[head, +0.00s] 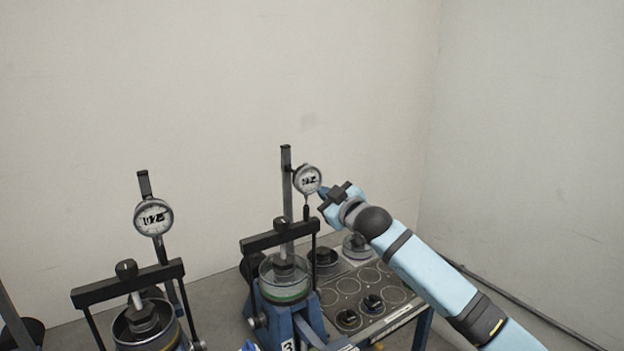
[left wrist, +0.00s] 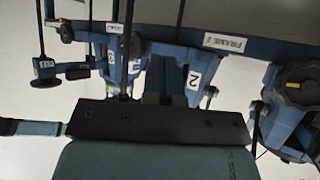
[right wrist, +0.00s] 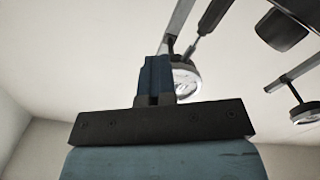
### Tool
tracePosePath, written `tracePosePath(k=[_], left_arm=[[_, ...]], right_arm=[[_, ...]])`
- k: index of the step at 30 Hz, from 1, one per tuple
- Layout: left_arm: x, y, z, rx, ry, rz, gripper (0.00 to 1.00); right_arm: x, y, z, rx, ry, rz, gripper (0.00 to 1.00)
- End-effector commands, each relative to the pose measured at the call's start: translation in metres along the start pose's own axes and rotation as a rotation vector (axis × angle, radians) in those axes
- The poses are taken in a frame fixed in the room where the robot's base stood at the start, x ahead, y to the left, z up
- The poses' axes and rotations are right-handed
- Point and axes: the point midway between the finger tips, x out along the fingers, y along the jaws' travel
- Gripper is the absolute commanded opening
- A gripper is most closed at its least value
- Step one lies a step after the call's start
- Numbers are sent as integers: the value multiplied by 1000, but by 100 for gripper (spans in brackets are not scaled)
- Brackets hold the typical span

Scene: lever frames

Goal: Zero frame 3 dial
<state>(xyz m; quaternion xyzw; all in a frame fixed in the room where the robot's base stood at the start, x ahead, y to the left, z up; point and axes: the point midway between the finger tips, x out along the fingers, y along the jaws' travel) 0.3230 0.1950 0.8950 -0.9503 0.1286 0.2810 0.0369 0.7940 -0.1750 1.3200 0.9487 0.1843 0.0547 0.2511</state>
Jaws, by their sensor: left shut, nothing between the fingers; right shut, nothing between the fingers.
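The frame 3 dial (head: 307,179) is a round white gauge on an upright post, above the blue lever frame labelled 3 (head: 288,346). Its display is too small to read surely. My right gripper (head: 322,193) is shut and empty, with its tips at the dial's lower right edge; I cannot tell if they touch. In the right wrist view the dial (right wrist: 186,80) is partly hidden behind the shut fingers (right wrist: 154,75). My left gripper is outside the head view; in the left wrist view its fingers (left wrist: 165,80) are shut, with frame 2 (left wrist: 192,78) beyond them.
Another dial (head: 153,217) stands on the frame to the left. A panel with ringed spots (head: 345,285) and several dark knobs or weights lies right of frame 3, below my right arm. A bare wall (head: 200,80) is behind, with open space above the dials.

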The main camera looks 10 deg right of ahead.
Motion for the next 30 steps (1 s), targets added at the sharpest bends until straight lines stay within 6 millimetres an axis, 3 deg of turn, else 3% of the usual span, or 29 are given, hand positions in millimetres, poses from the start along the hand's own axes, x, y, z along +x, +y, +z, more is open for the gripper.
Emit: tracePosePath(k=[15, 30], left_arm=[[-6, 0, -8, -1, -2, -3, 0], [-9, -1, -10, -2, -2, -5, 0]], right_arm=[[1, -22, -5, 1, 3, -9, 0], [1, -28, -6, 0, 1, -8, 0]])
